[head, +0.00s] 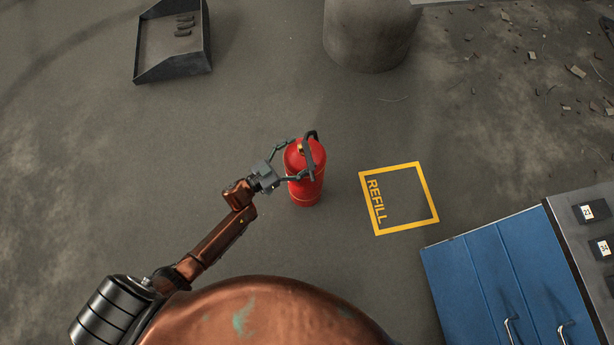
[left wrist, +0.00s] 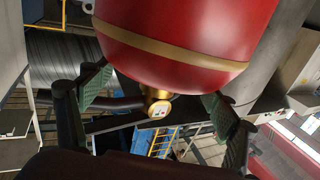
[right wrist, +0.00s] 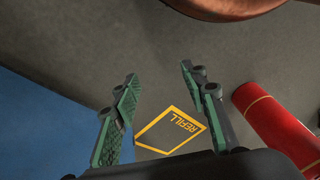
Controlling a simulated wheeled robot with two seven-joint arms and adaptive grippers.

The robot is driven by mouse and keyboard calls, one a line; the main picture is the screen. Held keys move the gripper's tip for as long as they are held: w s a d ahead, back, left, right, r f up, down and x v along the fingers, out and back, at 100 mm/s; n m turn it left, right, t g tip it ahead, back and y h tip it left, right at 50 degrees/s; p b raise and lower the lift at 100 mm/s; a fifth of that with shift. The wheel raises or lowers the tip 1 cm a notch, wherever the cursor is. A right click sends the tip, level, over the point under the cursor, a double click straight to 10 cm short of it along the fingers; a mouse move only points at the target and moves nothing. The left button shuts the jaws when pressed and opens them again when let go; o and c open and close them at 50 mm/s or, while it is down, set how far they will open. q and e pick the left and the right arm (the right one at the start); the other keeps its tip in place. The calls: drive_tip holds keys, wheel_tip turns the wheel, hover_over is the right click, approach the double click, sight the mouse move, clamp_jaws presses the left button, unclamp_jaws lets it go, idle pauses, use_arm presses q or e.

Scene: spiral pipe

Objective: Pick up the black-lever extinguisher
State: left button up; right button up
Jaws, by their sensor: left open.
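The red extinguisher (head: 308,188) with a black lever (head: 311,137) stands upright on the floor in the middle of the head view. My left gripper (head: 298,161) is open at its top, one finger on each side of the neck area. In the left wrist view, the red body (left wrist: 190,25) with a gold band and a brass neck with a round gauge (left wrist: 160,108) lies between the open fingers (left wrist: 158,98). Contact cannot be told. My right gripper (right wrist: 157,76) is open and empty in its wrist view, with the red extinguisher (right wrist: 275,125) off to the right.
A yellow REFILL square (head: 376,229) is painted on the floor right of the extinguisher. A blue cabinet (head: 490,265) stands at lower right. A concrete pillar (head: 370,35) and a dark open tray (head: 160,40) are farther back. Rubble (head: 530,55) lies at upper right.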

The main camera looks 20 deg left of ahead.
use_arm(q)
drive_tip(key=shift+x, duration=0.85)
drive_tip(key=shift+w, duration=0.1)
drive_tip(key=shift+c, duration=0.6)
drive_tip(key=c, duration=1.1)
drive_tip(key=shift+s+f, duration=0.2)
drive_tip(key=shift+f, duration=0.15)
drive_tip(key=c, duration=0.9)
clamp_jaws()
drive_tip(key=shift+d+f+b, duration=0.1)
drive_tip(key=shift+b, duration=0.2)
drive_tip(key=shift+w+d+r, duration=0.1)
drive_tip(key=shift+r, duration=0.35)
drive_tip(key=shift+w+d+r, duration=0.1)
drive_tip(key=shift+w+r, duration=0.05)
drive_tip(key=shift+r, duration=0.25)
